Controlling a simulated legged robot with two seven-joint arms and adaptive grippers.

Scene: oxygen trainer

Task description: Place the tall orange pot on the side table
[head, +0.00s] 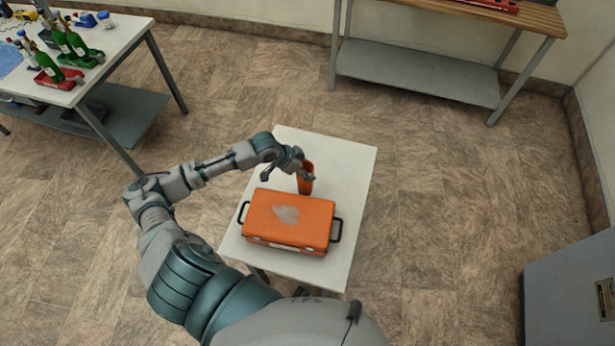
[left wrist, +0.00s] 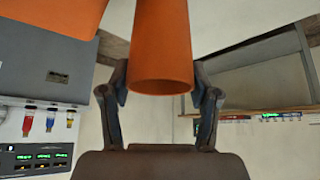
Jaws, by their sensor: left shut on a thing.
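The tall orange pot (head: 306,178) is at the far side of the orange case, over the white side table (head: 345,165). My left gripper (head: 307,176) is shut on the pot near its upper part. In the left wrist view the pot (left wrist: 162,50) fills the upper middle, between the two fingers of my gripper (left wrist: 162,85). I cannot tell whether the pot's base touches the table top. My right gripper is not in view.
An orange case (head: 290,220) with black handles takes up the middle of the side table. Bare table top lies behind and to the right. A table with green bottles (head: 75,42) stands at upper left, a wooden-topped bench (head: 480,12) at upper right, a grey cabinet (head: 570,295) at lower right.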

